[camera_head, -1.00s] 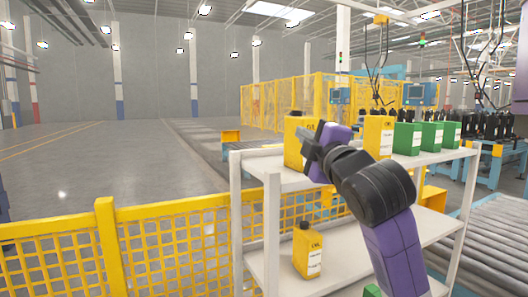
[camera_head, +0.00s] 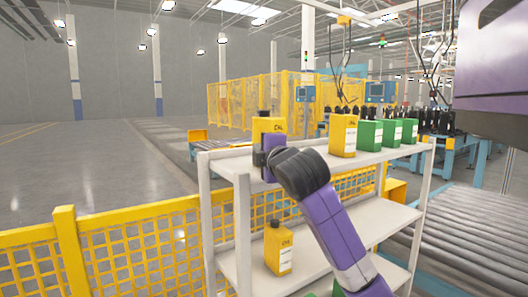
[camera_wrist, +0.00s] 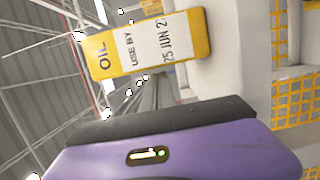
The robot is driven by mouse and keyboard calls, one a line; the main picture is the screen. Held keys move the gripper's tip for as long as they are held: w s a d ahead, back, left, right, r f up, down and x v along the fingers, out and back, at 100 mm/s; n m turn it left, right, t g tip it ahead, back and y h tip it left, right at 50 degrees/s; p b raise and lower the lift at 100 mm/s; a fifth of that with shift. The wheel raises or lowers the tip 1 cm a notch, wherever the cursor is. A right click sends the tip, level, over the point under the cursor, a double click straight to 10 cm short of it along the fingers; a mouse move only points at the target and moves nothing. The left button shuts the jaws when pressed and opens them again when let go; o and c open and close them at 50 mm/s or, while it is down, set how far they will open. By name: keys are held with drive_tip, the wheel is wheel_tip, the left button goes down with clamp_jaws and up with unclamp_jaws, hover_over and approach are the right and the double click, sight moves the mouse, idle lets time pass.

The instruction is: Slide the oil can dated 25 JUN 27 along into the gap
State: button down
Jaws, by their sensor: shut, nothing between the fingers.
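The yellow oil can (camera_head: 268,126) stands upright near the left end of the top shelf. In the wrist view the oil can (camera_wrist: 150,46) lies sideways in the picture; its label reads OIL, USE BY, 25 JUN 2, with the last figure cut off. My gripper (camera_head: 261,157) is shut and empty, just in front of the can's lower part. I cannot tell whether it touches the can. The gap is the bare stretch of shelf between this can and another yellow oil can (camera_head: 343,135) to its right; my arm partly hides it.
Several green cans (camera_head: 370,135) stand right of the second yellow can. The white rack (camera_head: 225,168) has a lower shelf with another yellow can (camera_head: 278,250). A yellow mesh fence (camera_head: 130,258) stands at the left, and a roller conveyor (camera_head: 465,235) runs at the right.

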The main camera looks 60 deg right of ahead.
drive_tip(key=shift+w+d, duration=0.35)
drive_tip(key=s+d, duration=0.3)
drive_tip(key=d, duration=0.1)
drive_tip(key=s+d, duration=0.2)
drive_tip(key=d, duration=0.3)
drive_tip(key=s+d, duration=0.3)
drive_tip(key=d, duration=0.2)
drive_tip(key=shift+s+b, duration=0.35)
